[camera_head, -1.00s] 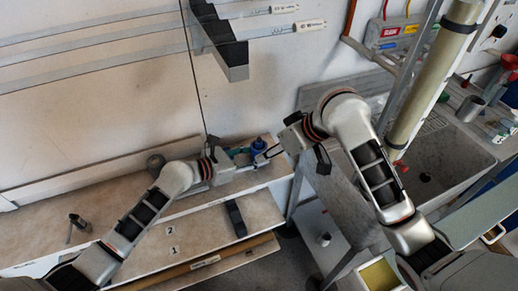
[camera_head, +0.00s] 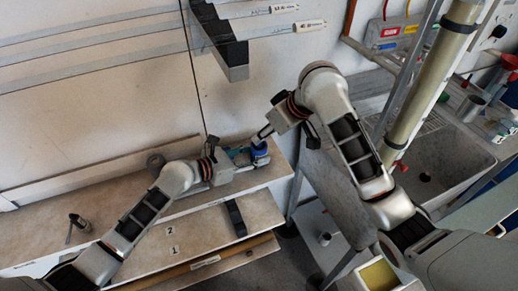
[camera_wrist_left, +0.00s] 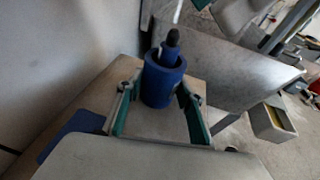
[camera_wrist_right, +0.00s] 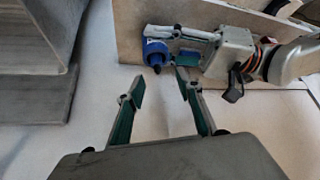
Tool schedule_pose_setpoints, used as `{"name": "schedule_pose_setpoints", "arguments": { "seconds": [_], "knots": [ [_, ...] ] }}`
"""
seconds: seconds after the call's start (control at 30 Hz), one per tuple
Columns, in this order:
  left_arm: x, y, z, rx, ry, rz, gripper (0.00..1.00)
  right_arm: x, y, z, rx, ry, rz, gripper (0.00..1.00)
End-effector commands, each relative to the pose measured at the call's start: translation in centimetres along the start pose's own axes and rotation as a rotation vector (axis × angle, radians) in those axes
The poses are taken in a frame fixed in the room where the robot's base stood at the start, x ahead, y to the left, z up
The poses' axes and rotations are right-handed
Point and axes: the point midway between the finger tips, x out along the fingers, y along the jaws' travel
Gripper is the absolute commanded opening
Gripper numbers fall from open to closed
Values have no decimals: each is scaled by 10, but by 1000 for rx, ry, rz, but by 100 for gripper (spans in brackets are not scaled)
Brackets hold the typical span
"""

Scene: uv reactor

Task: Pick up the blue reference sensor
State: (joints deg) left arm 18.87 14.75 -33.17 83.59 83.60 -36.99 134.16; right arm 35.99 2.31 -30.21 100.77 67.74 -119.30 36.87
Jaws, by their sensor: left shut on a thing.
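The blue reference sensor, a short blue cylinder (camera_head: 260,155), is at the right end of the pale bench in the head view. In the left wrist view the blue cylinder (camera_wrist_left: 160,84) stands between the green-padded fingers, with a dark rounded tip at its top. My left gripper (camera_head: 246,155) is shut on it from the left. The right wrist view shows its blue body (camera_wrist_right: 155,50) beside the left gripper. My right gripper (camera_head: 262,134) is just above the sensor in the head view. Its fingers (camera_wrist_right: 160,88) are apart and empty in the right wrist view.
A black block (camera_head: 236,218) lies on the lower shelf. A blue flat piece (camera_wrist_left: 72,135) lies left of the fingers. The sink (camera_head: 445,165) is at right.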

Motion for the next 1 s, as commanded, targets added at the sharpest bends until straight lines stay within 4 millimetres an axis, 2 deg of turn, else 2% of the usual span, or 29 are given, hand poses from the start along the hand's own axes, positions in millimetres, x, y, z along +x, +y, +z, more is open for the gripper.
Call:
{"name": "schedule_pose_setpoints", "arguments": {
  "seconds": [0.33,0.43,0.67,0.8,1.0],
  "knots": [
    [0,0,0,0,0,0,24,44,4,6,3,-1,-2,36],
    [0,0,0,0,0,0,24,50,5,7,2,-1,-1,36],
    [0,0,0,0,0,0,24,51,5,7,1,0,0,36],
    [0,0,0,0,0,0,24,51,5,7,1,0,0,2],
    [0,0,0,0,0,0,24,50,5,6,1,0,0,0]
  ]
}}
